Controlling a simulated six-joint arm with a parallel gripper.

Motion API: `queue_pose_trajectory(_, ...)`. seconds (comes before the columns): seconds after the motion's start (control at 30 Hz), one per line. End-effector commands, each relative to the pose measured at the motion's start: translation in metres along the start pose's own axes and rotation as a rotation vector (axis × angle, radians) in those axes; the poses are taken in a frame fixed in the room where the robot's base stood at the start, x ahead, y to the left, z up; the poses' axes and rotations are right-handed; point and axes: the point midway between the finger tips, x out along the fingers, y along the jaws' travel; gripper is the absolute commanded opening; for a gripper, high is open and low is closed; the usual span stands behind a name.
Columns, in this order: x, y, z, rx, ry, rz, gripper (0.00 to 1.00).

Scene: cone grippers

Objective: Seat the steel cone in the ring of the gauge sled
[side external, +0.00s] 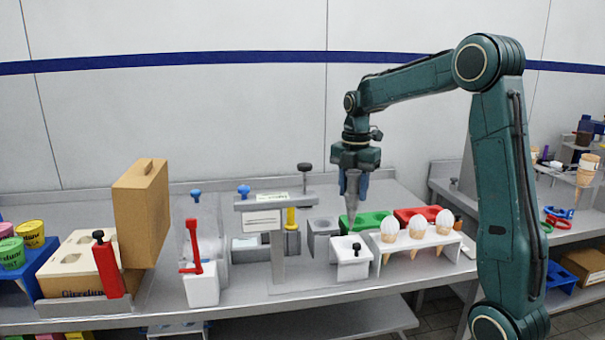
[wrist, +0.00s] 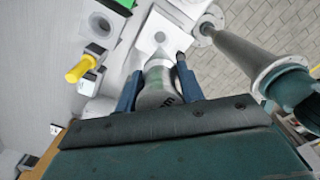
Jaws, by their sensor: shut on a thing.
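The steel cone (side external: 353,186) hangs point down from my gripper (side external: 358,178), roughly upright above the bench. In the wrist view my gripper (wrist: 158,85) has its two blue fingers on either side of the cone (wrist: 158,92), shut on it; the cone's tip is hard to make out. A grey block with a round dark opening (wrist: 101,25) lies ahead and left of the cone in the wrist view, and a pale block with a small knob (side external: 350,257) stands below it in the side view. I cannot tell which of these is the gauge sled, and no ring shows clearly.
A white rack (side external: 418,243) with several ice-cream cones stands right of the pale block. Green (side external: 366,221) and red (side external: 415,214) trays lie behind. A brown case (side external: 141,212) stands far left.

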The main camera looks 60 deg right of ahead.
Motion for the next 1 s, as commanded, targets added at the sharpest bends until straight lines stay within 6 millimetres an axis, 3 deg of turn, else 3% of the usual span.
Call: queue_pose_trajectory(1.0, 0.068, 0.000, 0.000, 0.000, 0.001, -0.001, 0.10)
